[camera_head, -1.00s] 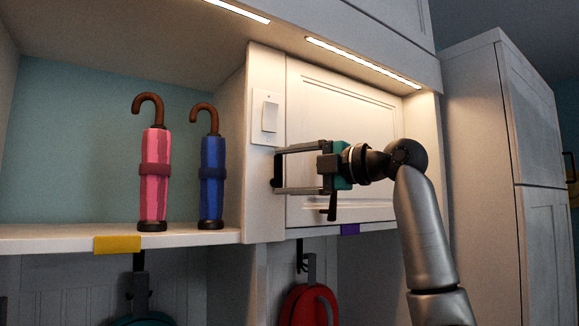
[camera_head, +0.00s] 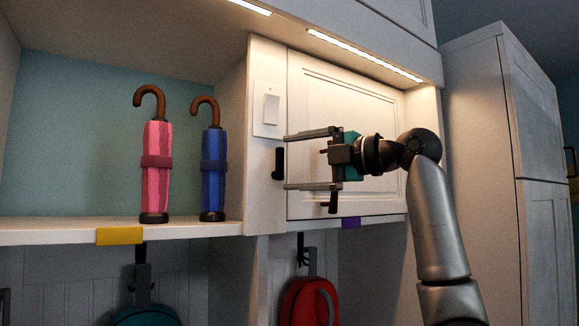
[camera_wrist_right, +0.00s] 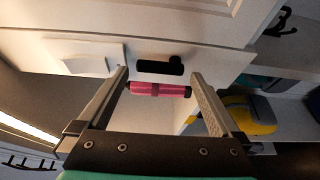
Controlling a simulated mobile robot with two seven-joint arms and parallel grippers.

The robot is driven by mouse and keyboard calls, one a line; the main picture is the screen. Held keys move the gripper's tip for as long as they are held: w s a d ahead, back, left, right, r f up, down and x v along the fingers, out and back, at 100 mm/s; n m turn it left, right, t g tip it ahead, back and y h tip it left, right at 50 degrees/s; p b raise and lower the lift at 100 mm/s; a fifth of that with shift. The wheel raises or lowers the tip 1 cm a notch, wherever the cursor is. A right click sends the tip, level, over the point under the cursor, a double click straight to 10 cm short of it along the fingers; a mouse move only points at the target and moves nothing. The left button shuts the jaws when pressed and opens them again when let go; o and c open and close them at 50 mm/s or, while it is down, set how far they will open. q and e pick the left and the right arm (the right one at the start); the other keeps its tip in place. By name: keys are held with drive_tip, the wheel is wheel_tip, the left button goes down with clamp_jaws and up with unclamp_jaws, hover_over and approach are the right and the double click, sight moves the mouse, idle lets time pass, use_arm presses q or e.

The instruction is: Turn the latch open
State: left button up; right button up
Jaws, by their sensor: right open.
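The latch (camera_head: 279,163) is a small black bar standing upright on the white post left of the closed cabinet door (camera_head: 385,125). In the right wrist view the latch (camera_wrist_right: 158,68) lies across the picture, with a knob at its right end. My right gripper (camera_head: 288,162) is open and empty. Its two fingers point left at the latch, one above its height and one below. In the right wrist view the latch shows between and beyond the fingertips (camera_wrist_right: 160,73), apart from them. My left gripper is not in view.
A white switch plate (camera_head: 268,108) sits above the latch. A dark handle (camera_head: 333,203) is low on the door. Pink (camera_head: 156,170) and blue (camera_head: 213,170) umbrellas stand on the left shelf (camera_head: 50,231). A red bag (camera_head: 308,302) hangs below.

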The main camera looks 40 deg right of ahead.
drive_tip(key=b+v, duration=0.2)
drive_tip(key=v, duration=1.1)
drive_tip(key=shift+s, duration=0.25)
drive_tip(key=shift+r, duration=0.1)
